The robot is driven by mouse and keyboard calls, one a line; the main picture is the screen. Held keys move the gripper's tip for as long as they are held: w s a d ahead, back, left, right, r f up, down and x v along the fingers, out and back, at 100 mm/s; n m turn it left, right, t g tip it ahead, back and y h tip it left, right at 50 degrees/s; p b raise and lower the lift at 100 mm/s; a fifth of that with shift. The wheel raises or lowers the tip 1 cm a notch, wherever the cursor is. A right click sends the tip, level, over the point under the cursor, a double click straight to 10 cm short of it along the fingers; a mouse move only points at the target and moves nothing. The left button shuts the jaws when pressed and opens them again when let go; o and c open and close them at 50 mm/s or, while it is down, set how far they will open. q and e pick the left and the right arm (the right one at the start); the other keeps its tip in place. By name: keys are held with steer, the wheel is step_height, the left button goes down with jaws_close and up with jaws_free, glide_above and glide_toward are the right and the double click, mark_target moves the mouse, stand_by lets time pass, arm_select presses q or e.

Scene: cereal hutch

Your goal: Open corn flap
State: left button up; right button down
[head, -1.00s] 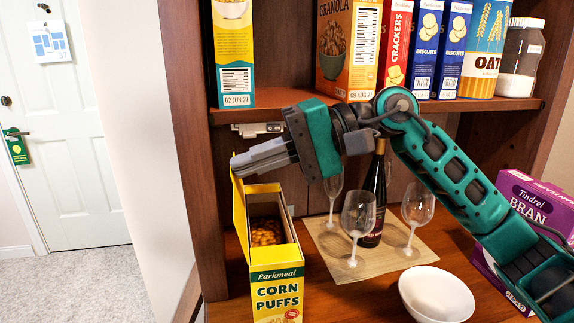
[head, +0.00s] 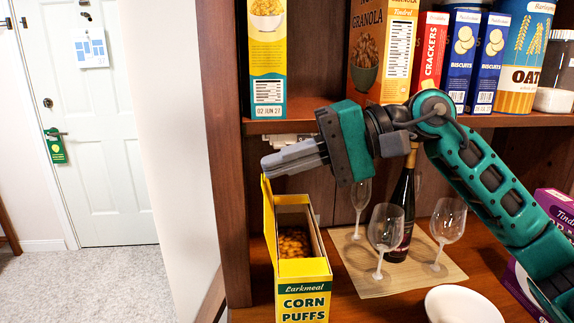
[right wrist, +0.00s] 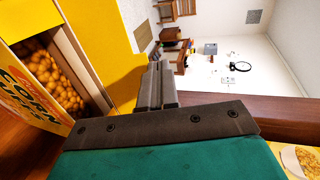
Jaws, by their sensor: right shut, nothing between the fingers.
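The yellow Corn Puffs box (head: 304,291) stands upright on the hutch's lower surface, its top open and round puffs (head: 293,243) showing inside. A yellow flap (head: 268,220) stands up along the box's left side. My right gripper (head: 268,168) is shut and empty, just above the top of that flap, pointing left. I cannot tell whether it touches the flap. In the right wrist view the closed fingers (right wrist: 157,88) are beside the yellow flap (right wrist: 105,45), and the open box (right wrist: 45,85) shows at the left. My left gripper is not in view.
Wine glasses (head: 386,232) and a dark bottle (head: 402,205) stand on a mat (head: 370,283) right of the box. A white bowl (head: 462,305) is at the front. The upper shelf (head: 300,124) with several cartons is close above my right gripper. A purple Bran box (head: 556,207) is at the right.

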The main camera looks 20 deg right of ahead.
arm_select(q)
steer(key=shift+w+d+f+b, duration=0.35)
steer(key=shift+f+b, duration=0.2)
steer(key=shift+b, duration=0.65)
arm_select(e)
steer(key=v, duration=1.3)
steer(key=shift+f, duration=0.15)
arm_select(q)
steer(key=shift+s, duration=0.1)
